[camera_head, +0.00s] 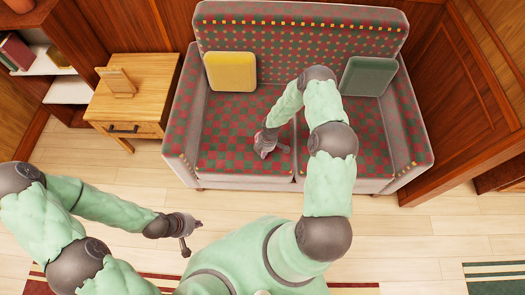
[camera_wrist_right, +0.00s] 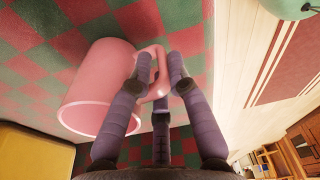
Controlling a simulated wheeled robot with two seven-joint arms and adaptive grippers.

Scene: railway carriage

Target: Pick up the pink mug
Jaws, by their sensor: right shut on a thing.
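The pink mug (camera_wrist_right: 92,88) shows in the right wrist view, against the red and green checked cloth of the sofa. My right gripper (camera_wrist_right: 162,82) has its dark fingers closed around the mug's handle. I cannot tell whether the mug touches the seat. In the head view my right gripper (camera_head: 270,150) is low over the left seat of the sofa, and the mug cannot be made out there. My left gripper (camera_head: 192,236) is empty above the floor, in front of the sofa's left end, with its fingers spread apart.
The checked sofa (camera_head: 225,112) has a yellow cushion (camera_head: 231,72) at left and a dark green cushion (camera_head: 361,77) at right. A wooden cabinet (camera_head: 150,84) with a small wooden stand stands left of the sofa. Open floor (camera_head: 430,225) lies in front at right.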

